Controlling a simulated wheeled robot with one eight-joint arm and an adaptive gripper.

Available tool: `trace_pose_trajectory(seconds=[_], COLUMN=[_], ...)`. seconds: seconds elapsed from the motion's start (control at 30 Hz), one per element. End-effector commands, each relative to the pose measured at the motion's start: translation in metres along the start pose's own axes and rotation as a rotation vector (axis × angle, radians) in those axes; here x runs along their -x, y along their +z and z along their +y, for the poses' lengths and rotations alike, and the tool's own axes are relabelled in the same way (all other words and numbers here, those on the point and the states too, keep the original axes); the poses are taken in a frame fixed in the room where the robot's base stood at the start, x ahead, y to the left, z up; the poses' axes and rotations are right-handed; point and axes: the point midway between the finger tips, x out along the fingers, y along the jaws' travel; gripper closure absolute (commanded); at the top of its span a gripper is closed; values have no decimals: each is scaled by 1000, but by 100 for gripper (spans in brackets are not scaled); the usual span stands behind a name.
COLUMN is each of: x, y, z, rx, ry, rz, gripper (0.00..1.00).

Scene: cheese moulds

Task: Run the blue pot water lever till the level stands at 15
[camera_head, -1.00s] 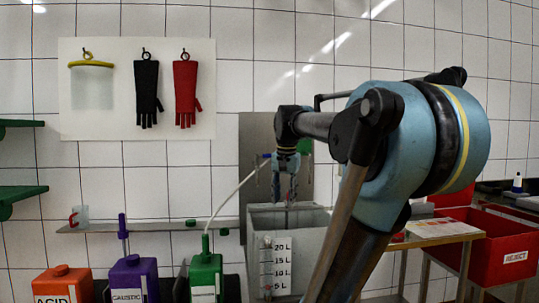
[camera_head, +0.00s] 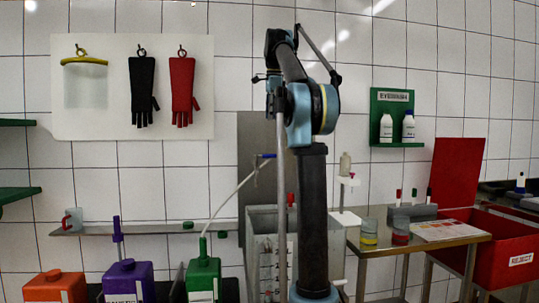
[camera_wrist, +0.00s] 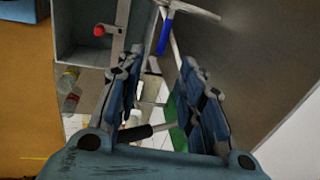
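The blue lever (camera_head: 267,156) is on the thin pipe above the grey pot (camera_head: 256,222). It also shows in the wrist view (camera_wrist: 165,35), beyond my fingertips and roughly in line with the gap between them. My gripper (camera_wrist: 160,58) is open and empty, apart from the lever. In the head view my gripper is mostly hidden behind my raised arm. The pot's level scale (camera_head: 267,262) is partly covered by my arm, and I cannot read the water level. A red handle (camera_head: 290,198) shows at the pot, and in the wrist view too (camera_wrist: 103,30).
Acid (camera_head: 56,286), purple (camera_head: 130,280) and green (camera_head: 204,278) canisters stand at the lower left. A hose rises from the green one. A steel table (camera_head: 415,240) with small containers and a red reject bin (camera_head: 497,250) are at the right.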

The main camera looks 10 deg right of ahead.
Motion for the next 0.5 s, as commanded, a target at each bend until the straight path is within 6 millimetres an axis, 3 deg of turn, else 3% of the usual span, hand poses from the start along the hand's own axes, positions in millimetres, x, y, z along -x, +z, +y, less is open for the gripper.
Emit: trace_pose_trajectory(seconds=[0.23, 0.5], x=[1, -29], y=[2, 3], z=[-9, -8], rx=[-43, -40], ry=[0, 0], rz=[-1, -1], gripper=[65, 65])
